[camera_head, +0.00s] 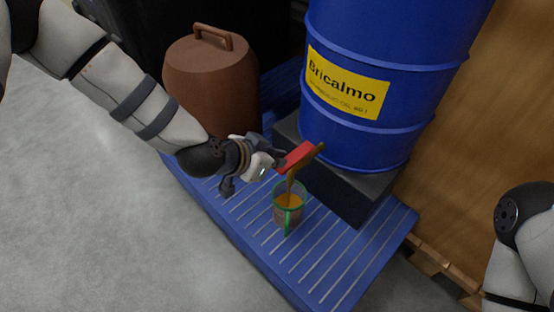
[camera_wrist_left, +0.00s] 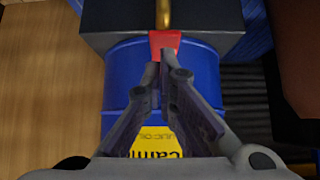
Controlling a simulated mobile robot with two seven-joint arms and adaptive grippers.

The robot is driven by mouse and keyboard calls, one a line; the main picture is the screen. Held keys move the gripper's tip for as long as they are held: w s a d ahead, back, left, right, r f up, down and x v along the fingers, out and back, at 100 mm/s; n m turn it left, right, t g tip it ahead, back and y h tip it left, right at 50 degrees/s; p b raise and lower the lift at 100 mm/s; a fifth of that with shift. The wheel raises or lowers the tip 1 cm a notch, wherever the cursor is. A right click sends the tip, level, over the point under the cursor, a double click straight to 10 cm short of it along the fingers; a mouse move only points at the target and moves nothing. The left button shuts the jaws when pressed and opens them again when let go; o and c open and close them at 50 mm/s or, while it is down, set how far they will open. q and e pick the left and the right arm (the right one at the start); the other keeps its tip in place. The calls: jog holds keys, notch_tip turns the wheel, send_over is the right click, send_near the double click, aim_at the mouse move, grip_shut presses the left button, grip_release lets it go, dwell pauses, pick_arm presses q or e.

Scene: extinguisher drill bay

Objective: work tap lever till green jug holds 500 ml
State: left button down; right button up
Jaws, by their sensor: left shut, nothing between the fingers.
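The blue drum (camera_head: 390,55) has a brass tap (camera_head: 320,147) with a red lever (camera_head: 297,157). The lever and brass tap (camera_wrist_left: 163,13) also show in the left wrist view. Brown-orange liquid runs from the tap into the clear green jug (camera_head: 276,206) below. The jug stands upright with orange-brown liquid inside; its level marks are too small to read. My left gripper (camera_head: 279,158) is shut and empty, its tips at the lever's near end. In the left wrist view the closed fingertips (camera_wrist_left: 160,72) overlap the red lever (camera_wrist_left: 165,40); contact is unclear. My right gripper is out of view.
The drum rests on a dark block (camera_head: 345,190) above a blue slatted platform (camera_head: 325,262). A brown lidded container (camera_head: 212,85) stands behind my left arm. A wooden panel (camera_head: 490,110) and pallet (camera_head: 440,267) are at right. Grey floor (camera_head: 90,220) is clear at left.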

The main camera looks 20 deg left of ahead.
pick_arm(q)
jog(key=s+a+r+p, duration=0.1)
jog(key=s+a+r, duration=0.3)
jog(key=s, duration=0.3)
jog(key=shift+a+r, duration=0.15)
jog(key=shift+s, duration=0.15)
dwell(0.3)
